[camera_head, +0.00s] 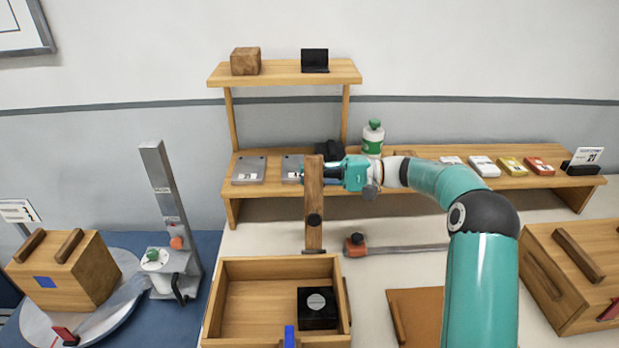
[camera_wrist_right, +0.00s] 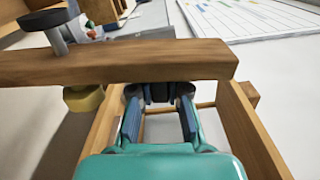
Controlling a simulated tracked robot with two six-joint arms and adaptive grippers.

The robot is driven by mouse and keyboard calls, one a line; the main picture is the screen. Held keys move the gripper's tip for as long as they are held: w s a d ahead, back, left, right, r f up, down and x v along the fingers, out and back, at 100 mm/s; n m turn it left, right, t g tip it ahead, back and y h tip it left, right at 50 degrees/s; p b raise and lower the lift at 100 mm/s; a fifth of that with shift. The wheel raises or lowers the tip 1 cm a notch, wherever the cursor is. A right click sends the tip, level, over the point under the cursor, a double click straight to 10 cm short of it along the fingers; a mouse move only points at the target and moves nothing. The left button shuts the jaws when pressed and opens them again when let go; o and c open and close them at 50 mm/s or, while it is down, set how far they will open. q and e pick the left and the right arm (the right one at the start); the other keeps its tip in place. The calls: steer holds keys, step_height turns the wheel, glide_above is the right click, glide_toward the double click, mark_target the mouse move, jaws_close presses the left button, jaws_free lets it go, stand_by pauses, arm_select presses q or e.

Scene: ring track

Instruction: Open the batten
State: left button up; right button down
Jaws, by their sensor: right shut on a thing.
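The batten (camera_head: 314,215) is a brown wooden bar with a black knob partway along it. In the head view it stands up from the back edge of an open wooden box (camera_head: 213,300). My right gripper (camera_head: 322,173) comes from the right and is shut on the batten near its upper end. In the wrist view the batten (camera_wrist_right: 150,62) crosses the picture, with its knob (camera_wrist_right: 48,20) at the left. My left gripper is not in view.
The box holds a black block (camera_head: 317,308). A grey rail with an orange-red clamp (camera_head: 356,245) lies behind it to the right. A wooden shelf (camera_head: 285,74) and bench stand behind. A grey post (camera_head: 160,195) and a wooden case (camera_head: 65,272) are at left.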

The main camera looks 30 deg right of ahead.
mark_target(313, 185)
steer(key=shift+s+a+f+n+b, duration=0.1)
steer(key=shift+s+a+n+b, duration=0.45)
steer(key=shift+b, duration=0.75)
steer(key=shift+s+a+n+b, duration=0.3)
steer(key=shift+s+b, duration=0.45)
steer(key=shift+b, duration=0.55)
steer(key=shift+s+a+r+n, duration=0.1)
steer(key=shift+s+r+n, duration=0.15)
steer(key=c, duration=1.1)
jaws_free()
steer(key=shift+r, duration=0.15)
steer(key=v, duration=1.2)
steer(key=shift+w, duration=0.1)
